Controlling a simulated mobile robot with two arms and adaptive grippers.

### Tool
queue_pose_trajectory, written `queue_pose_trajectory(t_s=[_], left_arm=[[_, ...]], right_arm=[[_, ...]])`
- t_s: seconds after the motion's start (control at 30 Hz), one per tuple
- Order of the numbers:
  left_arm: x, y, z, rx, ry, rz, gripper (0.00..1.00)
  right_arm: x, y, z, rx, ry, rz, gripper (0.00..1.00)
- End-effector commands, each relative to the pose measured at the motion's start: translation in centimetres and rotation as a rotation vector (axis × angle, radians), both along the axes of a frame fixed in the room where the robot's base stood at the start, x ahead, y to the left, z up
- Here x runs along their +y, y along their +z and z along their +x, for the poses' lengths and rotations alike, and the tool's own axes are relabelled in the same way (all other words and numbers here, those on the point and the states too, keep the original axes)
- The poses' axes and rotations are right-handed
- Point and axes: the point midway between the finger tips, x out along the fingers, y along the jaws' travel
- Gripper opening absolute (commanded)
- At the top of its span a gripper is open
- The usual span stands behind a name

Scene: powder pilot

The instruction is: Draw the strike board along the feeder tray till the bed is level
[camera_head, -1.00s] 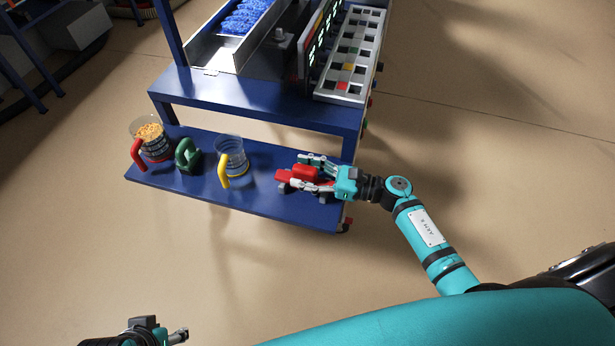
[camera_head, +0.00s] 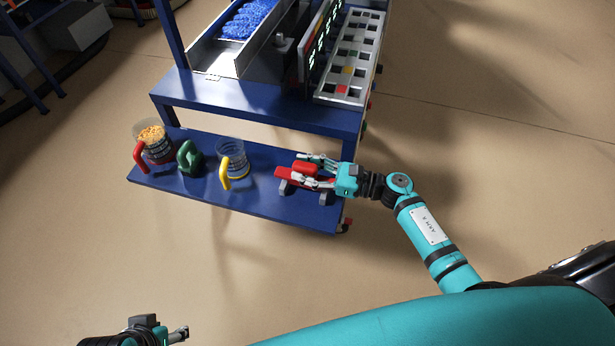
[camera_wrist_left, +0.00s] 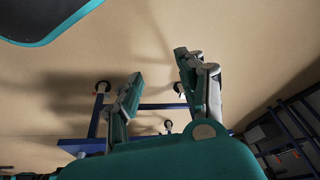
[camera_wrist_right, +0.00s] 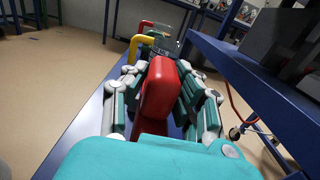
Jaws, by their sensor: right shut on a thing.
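The strike board is a red piece with a raised red grip (camera_head: 304,171), on the right part of the low blue shelf. It also shows in the right wrist view (camera_wrist_right: 160,88). My right gripper (camera_head: 317,171) is shut on the red grip, with fingers on both sides. The feeder tray (camera_head: 215,60) is the metal trough on the upper blue deck, with a lumpy blue bed (camera_head: 247,20) in it. My left gripper (camera_wrist_left: 160,85) is open and empty above the floor, far from the shelf; its fingers stand apart.
On the shelf (camera_head: 270,200) stand a red-handled jug (camera_head: 152,143) of orange grains, a green handled object (camera_head: 189,158) and a yellow-handled clear jug (camera_head: 231,157). A control panel (camera_head: 350,55) is right of the tray. The upper deck (camera_head: 260,112) overhangs behind the shelf.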

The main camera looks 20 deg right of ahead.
Motion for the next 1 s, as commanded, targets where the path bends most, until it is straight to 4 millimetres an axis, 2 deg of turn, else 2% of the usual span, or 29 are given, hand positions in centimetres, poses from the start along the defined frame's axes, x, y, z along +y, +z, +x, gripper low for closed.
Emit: queue_pose_trajectory(t_s=[0.03,0.17,0.33,0.7,1.0], left_arm=[[0.0,0.4,0.0,0.0,0.0,0.0,0.4],[0.0,0.4,0.2,-0.007,0.0,-0.001,0.4],[0.0,-1.2,0.3,0.014,0.0,0.003,0.4],[-0.2,-3.0,1.5,0.008,-0.002,0.001,0.4],[-0.4,-4.8,1.3,0.03,-0.002,-0.002,0.4]], right_arm=[[0.0,0.6,0.0,-0.001,0.0,0.0,0.0],[0.0,0.9,0.0,0.0,0.0,0.001,0.0],[0.0,1.3,0.0,0.0,0.0,0.001,0.0],[0.0,2.4,0.0,-0.001,-0.001,0.001,0.0],[0.0,2.9,0.0,0.001,0.0,0.001,0.0]])
